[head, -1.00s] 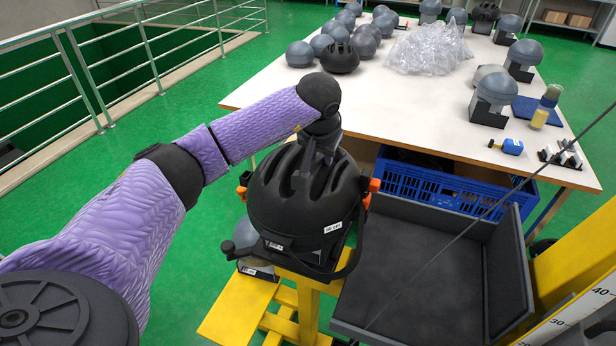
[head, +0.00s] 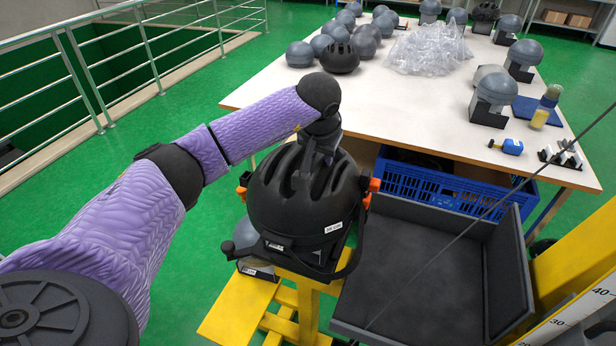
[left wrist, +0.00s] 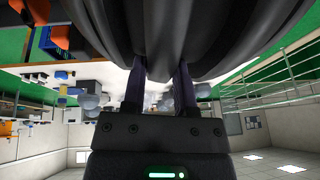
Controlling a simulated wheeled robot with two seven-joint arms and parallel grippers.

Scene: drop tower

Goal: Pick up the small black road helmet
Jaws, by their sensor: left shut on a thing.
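A black vented helmet (head: 300,200) with white labels near its lower edge is at the yellow stand in the head view. My left gripper (head: 308,168) comes down on its top and is shut on it. In the left wrist view, the two fingers of my left gripper (left wrist: 160,85) reach to the ribbed dark shell of the helmet (left wrist: 200,30). The exact grip point is partly hidden. I cannot tell whether the helmet is clear of the stand. Another black vented helmet (head: 340,58) sits on the table. My right gripper is not in view.
The yellow stand (head: 235,312) has orange parts (head: 374,185) beside the helmet. A dark open tray (head: 425,285) lies to the right. Behind are a blue crate (head: 440,195) and a white table (head: 420,110) with several grey headforms and clear plastic wrap (head: 430,45). A railing runs at left.

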